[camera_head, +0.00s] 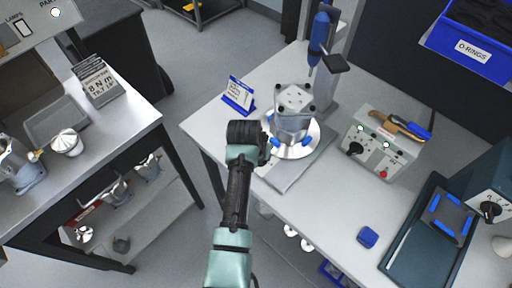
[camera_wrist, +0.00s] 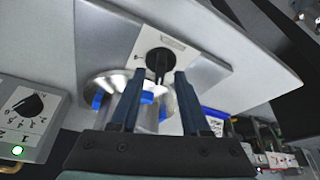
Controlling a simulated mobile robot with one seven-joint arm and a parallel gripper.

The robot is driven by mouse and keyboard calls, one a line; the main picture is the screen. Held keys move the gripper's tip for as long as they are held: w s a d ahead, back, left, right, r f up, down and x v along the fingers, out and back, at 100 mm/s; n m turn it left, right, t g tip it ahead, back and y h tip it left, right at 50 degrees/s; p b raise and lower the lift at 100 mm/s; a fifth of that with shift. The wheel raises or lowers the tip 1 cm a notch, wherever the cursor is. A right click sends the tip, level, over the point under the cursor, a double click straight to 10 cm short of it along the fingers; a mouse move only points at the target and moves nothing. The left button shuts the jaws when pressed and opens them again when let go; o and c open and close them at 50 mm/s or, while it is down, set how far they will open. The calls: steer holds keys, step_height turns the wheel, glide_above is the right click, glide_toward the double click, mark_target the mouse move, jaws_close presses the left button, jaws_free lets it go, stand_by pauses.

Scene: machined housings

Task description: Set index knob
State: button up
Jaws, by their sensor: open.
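The index knob (camera_wrist: 158,62) is a round black knob with a raised grip bar, on a white plate (camera_wrist: 172,44) with small markings too fine to read. It shows in the wrist view on the grey fixture base (camera_head: 290,181). My gripper (camera_wrist: 160,76) is open, its two dark fingers on either side of the knob's lower part, with no clear contact. In the head view my gripper (camera_head: 264,145) is at the left of the fixture, and my wrist hides the knob. A grey housing (camera_head: 294,108) stands on the round metal plate (camera_head: 309,143), with blue clamps at its foot.
A control box (camera_head: 372,147) with its own black knob stands right of the fixture. A blue-framed sign (camera_head: 238,94) stands behind my gripper. A blue driver (camera_head: 319,40) hangs behind the housing. A dark tray (camera_head: 410,250) lies at the right. The bench's front middle is mostly clear.

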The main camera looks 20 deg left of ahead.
steer(key=v, duration=1.2)
